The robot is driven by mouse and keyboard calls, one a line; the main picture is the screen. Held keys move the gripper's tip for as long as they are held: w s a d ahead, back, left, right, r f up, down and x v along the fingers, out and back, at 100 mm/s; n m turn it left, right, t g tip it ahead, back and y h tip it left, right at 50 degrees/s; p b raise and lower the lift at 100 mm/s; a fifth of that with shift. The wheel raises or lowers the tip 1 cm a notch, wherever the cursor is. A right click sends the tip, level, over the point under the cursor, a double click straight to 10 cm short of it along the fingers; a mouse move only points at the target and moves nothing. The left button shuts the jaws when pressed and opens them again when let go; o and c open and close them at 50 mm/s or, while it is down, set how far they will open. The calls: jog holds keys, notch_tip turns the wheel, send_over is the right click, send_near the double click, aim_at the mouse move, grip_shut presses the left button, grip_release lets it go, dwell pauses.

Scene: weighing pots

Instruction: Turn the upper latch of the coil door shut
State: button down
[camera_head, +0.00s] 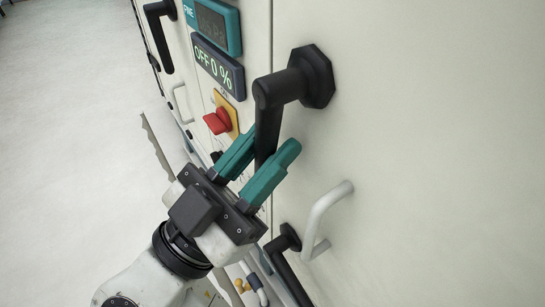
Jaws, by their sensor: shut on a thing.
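The upper latch (278,98) is a black lever on a faceted black base, fixed to the pale coil door (440,120). Its lever hangs downward in the picture from the pivot. My gripper (265,160) has two teal fingers, one on each side of the lever's lower part, and is shut on it. The lever's lower end is partly hidden between the fingers.
A white bar handle (324,218) stands out from the door below right of my gripper. Another black latch (286,243) is lower down. A red rotary switch (218,121) and a display reading "OFF 0 %" (218,68) are on the left panel. Open floor (70,120) lies left.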

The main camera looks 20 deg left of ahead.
jog(key=shift+w+a+m+h, duration=0.2)
jog(key=shift+m+h, duration=0.1)
jog(key=shift+m, duration=0.4)
jog(key=shift+r, duration=0.1)
jog(key=c, duration=1)
grip_release()
jog(key=shift+o, duration=0.2)
jog(key=p+v, duration=0.2)
jog(key=v, duration=0.9)
jog(key=shift+w+a+r, duration=0.1)
jog(key=shift+r, duration=0.05)
